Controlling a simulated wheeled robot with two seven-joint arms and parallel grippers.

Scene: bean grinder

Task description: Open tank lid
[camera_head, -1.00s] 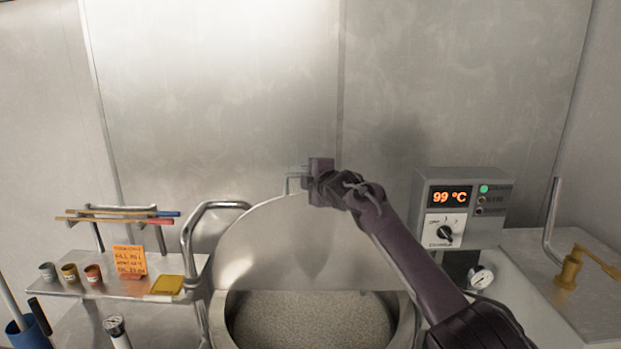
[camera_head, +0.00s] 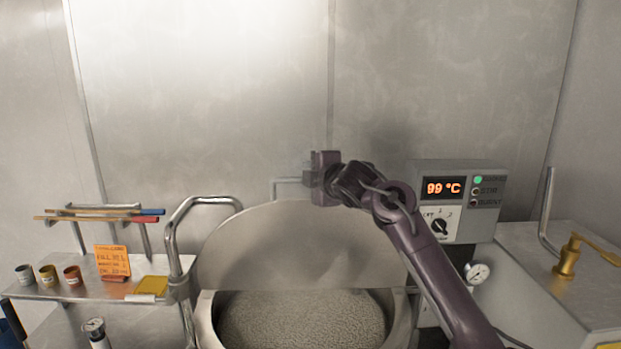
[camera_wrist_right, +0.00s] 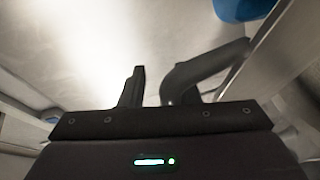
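The round metal tank lid (camera_head: 300,245) stands tilted up at the back of the tank (camera_head: 207,325), so the opening is uncovered and grainy contents show. A thin bent handle (camera_head: 283,181) rises from the lid's top edge. My right gripper (camera_head: 318,177) is at the right end of this handle; contact cannot be told. In the right wrist view its fingers (camera_wrist_right: 165,92) stand apart, with a grey bent tube near the right one, and nothing is visibly clamped. My left gripper is not in view.
A control box (camera_head: 458,203) reading 99 °C stands to the right, with a gauge (camera_head: 478,272) below it. On the left are a curved metal pipe (camera_head: 172,232) and a shelf (camera_head: 75,291) with small cups and an orange note. A brass tap (camera_head: 567,257) is far right.

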